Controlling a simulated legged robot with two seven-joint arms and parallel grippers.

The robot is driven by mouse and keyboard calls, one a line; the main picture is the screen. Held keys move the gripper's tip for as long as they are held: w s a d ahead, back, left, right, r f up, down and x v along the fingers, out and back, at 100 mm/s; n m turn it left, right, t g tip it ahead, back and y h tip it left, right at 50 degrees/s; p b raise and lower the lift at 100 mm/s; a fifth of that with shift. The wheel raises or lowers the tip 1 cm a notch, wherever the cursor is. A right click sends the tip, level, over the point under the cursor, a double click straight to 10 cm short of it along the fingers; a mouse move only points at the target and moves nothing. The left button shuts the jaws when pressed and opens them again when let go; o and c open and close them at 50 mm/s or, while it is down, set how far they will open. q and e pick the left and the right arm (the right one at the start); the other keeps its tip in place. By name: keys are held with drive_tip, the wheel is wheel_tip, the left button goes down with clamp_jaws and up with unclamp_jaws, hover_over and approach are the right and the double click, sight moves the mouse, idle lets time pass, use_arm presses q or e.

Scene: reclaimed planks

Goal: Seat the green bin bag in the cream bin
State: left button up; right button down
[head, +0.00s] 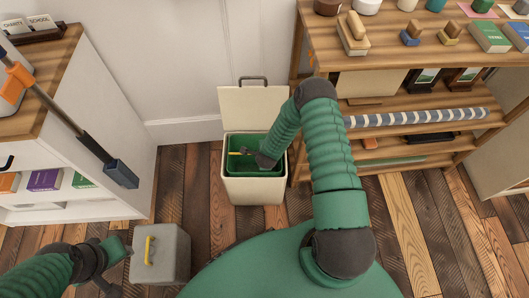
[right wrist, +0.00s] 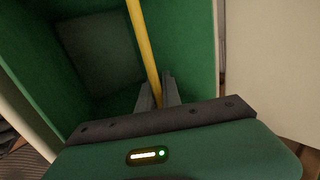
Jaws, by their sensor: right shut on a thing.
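The cream bin (head: 254,191) stands on the floor against the wall, its lid (head: 243,104) raised at the back. The green bin bag (head: 267,171) is inside the bin, with its rim near the bin's top edge. A thin yellow bar, like a handle (head: 236,153), runs across the bag; it also shows in the right wrist view (right wrist: 143,45). My right gripper (right wrist: 159,92) is down in the bin's mouth, shut on this yellow handle. The bag's underside is hidden. My left gripper (head: 122,250) is at the lower left, away from the bin; its jaws are unclear.
A grey box with a yellow handle (head: 158,268) stands on the floor beside my left gripper. A white cabinet (head: 100,140) with a wooden top is at the left. A wooden shelf unit (head: 395,66) with several goods stands right of the bin. Plank floor is clear between cabinet and bin.

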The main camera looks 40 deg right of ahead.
drive_tip(key=c, duration=1.5)
unclamp_jaws()
drive_tip(key=shift+o, duration=0.2)
drive_tip(key=p+v, duration=0.7)
drive_tip(key=v, duration=0.9)
drive_tip(key=shift+s+a+r, duration=0.15)
drive_tip(key=shift+s+r, duration=0.1)
drive_tip(key=shift+w, duration=0.1)
